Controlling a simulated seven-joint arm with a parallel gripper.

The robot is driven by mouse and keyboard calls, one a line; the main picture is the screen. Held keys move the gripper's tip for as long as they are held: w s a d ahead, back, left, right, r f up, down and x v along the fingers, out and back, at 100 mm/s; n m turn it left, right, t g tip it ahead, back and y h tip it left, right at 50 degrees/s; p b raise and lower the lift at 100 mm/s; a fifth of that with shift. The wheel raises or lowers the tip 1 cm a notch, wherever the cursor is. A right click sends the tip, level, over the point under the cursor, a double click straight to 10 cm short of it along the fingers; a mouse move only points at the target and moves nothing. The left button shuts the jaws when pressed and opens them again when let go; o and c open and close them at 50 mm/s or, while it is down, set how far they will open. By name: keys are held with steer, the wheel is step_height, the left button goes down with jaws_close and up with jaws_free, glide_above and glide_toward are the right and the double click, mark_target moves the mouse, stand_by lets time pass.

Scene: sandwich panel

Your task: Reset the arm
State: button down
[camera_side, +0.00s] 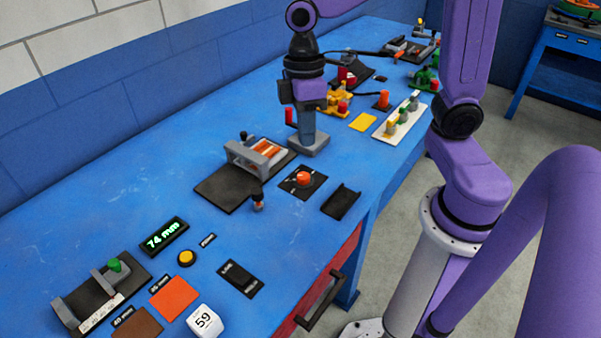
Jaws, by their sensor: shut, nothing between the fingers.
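My gripper (308,140) points straight down over the middle of the blue bench, behind the red knob. Its fingers look shut and hold nothing. I cannot tell whether the fingertips touch the bench or hover just above it. The purple and black wrist rises above it, and my purple arm comes down at the right side.
Near the gripper are a dark fixture (217,188), a red knob (303,179) on a black plate and a black tray (341,202). A white strip (382,130) with coloured pegs lies right. A green display (164,237) reads 74 mm.

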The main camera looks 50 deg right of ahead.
steer(key=s+d+f+n+t, duration=0.1)
steer(key=s+d+n, duration=0.1)
steer(key=s, duration=1.2)
steer(key=shift+d+f+n+t+h, duration=0.3)
steer(key=shift+d+f+h, duration=0.1)
steer(key=shift+d, duration=0.15)
steer(key=c, duration=1.8)
jaws_free()
